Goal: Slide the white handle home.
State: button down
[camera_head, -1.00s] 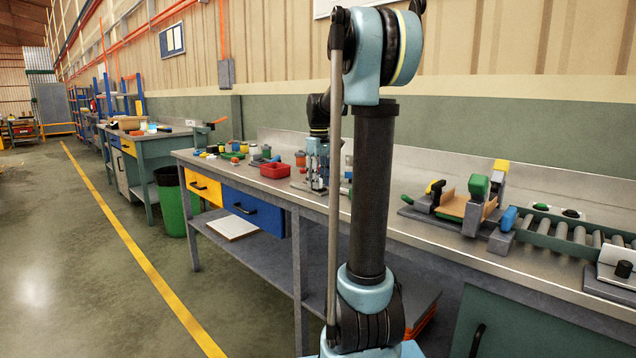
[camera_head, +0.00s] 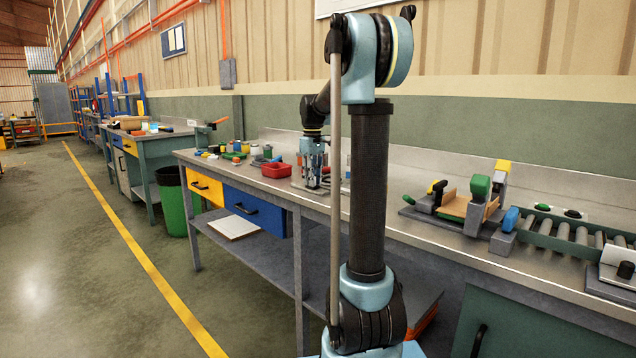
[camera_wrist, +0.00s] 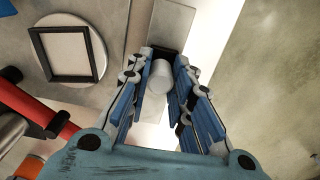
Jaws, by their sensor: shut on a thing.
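In the wrist view, the white handle (camera_wrist: 160,76) is a short pale cylinder. It sits between the blue-padded fingers of my gripper (camera_wrist: 162,62), which is closed on it near the fingertips. A grey block and a dark part lie just beyond the handle. The handle is too small and too covered to make out there.
A square dark-rimmed frame (camera_wrist: 72,54) and a red bar (camera_wrist: 34,108) lie left in the wrist view. In the head view, a red bin (camera_head: 276,170) stands left of my gripper. A clamp fixture (camera_head: 468,204) and roller conveyor (camera_head: 572,236) are on the right.

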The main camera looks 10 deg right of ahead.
jog(key=w+a, duration=0.1)
jog(key=w, duration=0.1)
jog(key=w+a, duration=0.3)
jog(key=w, duration=0.1)
jog(key=shift+a, duration=0.15)
jog(key=shift+w, duration=0.1)
jog(key=c, duration=1.5)
grip_release()
jog(key=shift+o, duration=0.4)
notch_tip(320, 180, up, 12)
